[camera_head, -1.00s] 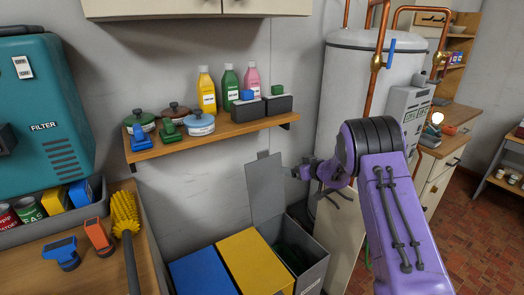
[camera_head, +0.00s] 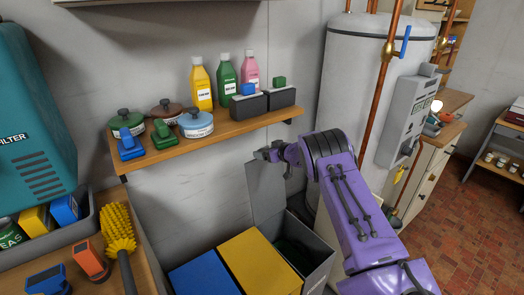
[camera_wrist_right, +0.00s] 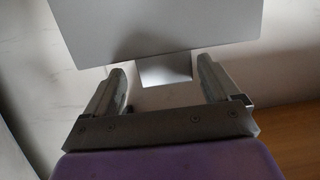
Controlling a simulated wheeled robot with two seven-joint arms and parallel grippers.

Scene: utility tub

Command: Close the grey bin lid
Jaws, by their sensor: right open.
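The grey bin (camera_head: 306,262) stands at the right end of the row of bins, with dark contents partly visible inside. Its grey lid (camera_head: 266,192) stands upright, open, near the wall. My right gripper (camera_head: 264,155) is at the lid's top edge. In the right wrist view my right gripper (camera_wrist_right: 162,74) is open, and the lid (camera_wrist_right: 155,25) fills the top of the picture. The lid's small tab (camera_wrist_right: 165,70) appears between the two fingers, with gaps on both sides; I cannot tell if anything touches. My left gripper is not in view.
A blue bin (camera_head: 203,275) and a yellow bin (camera_head: 262,263) stand left of the grey one. A wooden shelf (camera_head: 225,128) with bottles and jars hangs above.

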